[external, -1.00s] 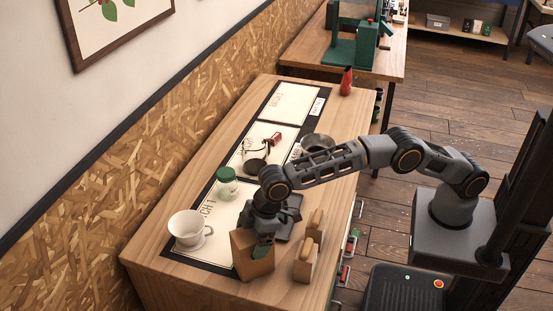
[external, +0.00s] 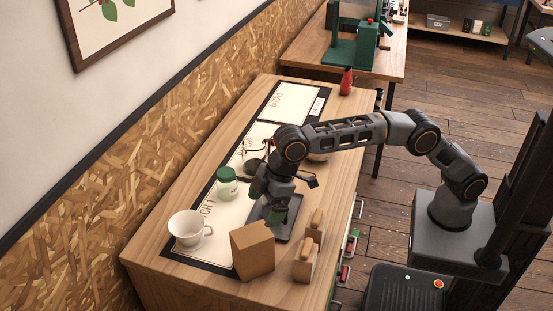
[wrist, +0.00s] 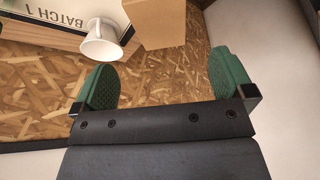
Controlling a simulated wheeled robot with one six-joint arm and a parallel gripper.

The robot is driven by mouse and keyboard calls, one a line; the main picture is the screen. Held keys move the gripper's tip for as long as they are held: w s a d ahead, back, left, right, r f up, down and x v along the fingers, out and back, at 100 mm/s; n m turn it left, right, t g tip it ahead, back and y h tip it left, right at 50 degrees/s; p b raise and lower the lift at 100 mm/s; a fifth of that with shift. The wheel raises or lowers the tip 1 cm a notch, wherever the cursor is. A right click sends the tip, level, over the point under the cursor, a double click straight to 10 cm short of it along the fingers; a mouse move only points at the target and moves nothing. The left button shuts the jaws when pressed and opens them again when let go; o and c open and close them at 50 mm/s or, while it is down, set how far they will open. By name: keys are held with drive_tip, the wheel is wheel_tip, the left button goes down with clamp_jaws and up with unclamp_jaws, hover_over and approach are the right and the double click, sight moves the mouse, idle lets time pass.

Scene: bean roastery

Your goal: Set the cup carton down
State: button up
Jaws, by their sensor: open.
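The cup carton, a plain brown cardboard box (external: 253,252), stands on the wooden table near its front end, at the front edge of the batch mat. Its sloped top faces up. My gripper (external: 268,203) is open and empty, above and behind the carton and apart from it, over the dark tray. In the wrist view the green fingers (wrist: 165,78) are spread wide with nothing between them. The carton (wrist: 157,22) shows at the top of that view, beyond the fingertips.
A white cup (external: 189,230) stands left of the carton on the mat. A green-lidded jar (external: 227,184) stands behind it. A dark tray (external: 284,228) lies under my gripper. Small brown wooden holders (external: 306,262) stand close right of the carton. A red pitcher (external: 346,82) is far back.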

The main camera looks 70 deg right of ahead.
drive_tip(key=shift+s+d+r, duration=0.2)
drive_tip(key=shift+d+r, duration=0.1)
drive_tip(key=shift+r, duration=0.35)
drive_tip(key=s+d+r+m+h, duration=0.1)
drive_tip(key=s+d+m, duration=0.15)
drive_tip(key=d, duration=0.55)
drive_tip(key=s+d+r+m, duration=0.15)
drive_tip(key=s+d, duration=0.25)
drive_tip(key=d, duration=0.4)
drive_tip(key=s+d+r+m+h, duration=0.1)
drive_tip(key=s+d+r, duration=0.1)
drive_tip(key=s+d, duration=0.35)
drive_tip(key=s+d+f+m, duration=0.2)
drive_tip(key=s+d+f, duration=0.2)
drive_tip(key=s+d, duration=0.2)
drive_tip(key=s+d+f+m+h, duration=0.1)
drive_tip(key=s+d+f, duration=0.4)
drive_tip(key=s, duration=0.5)
drive_tip(key=d+m, duration=0.1)
drive_tip(key=d, duration=0.1)
drive_tip(key=shift+d+f+t, duration=0.25)
drive_tip(key=shift+d+t, duration=0.05)
drive_tip(key=shift+t, duration=0.1)
